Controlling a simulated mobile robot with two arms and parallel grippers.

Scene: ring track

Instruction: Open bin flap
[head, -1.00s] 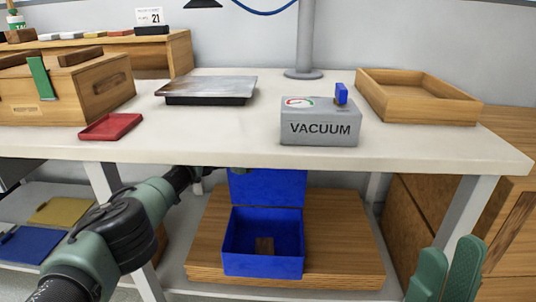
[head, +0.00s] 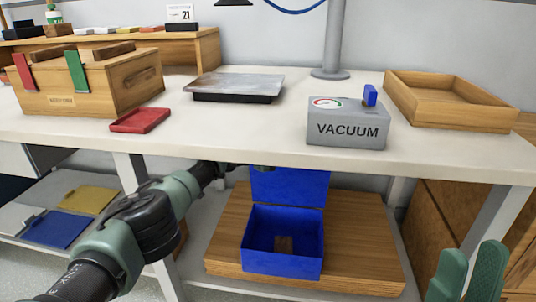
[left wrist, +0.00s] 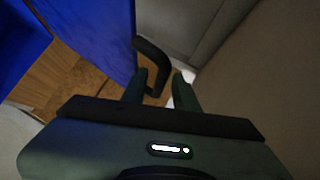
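The blue bin (head: 296,262) stands open-topped on a wooden board under the table. Its blue flap (head: 290,186) stands upright at the bin's back, its top hidden by the table edge. In the left wrist view the flap (left wrist: 108,35) fills the left, with a black bent handle (left wrist: 155,62) on its side. My left gripper (left wrist: 162,82) has its fingers apart, with the handle between them; I cannot tell whether they touch it. In the head view the table hides this gripper. My right gripper (head: 472,256) is open and empty at the lower right.
The table edge (head: 250,150) overhangs the bin. A grey vacuum box (head: 347,130), a wooden tray (head: 450,115), a metal plate (head: 235,84) and a red tray (head: 140,120) are on the table. The wooden board (head: 365,265) has bare room right of the bin.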

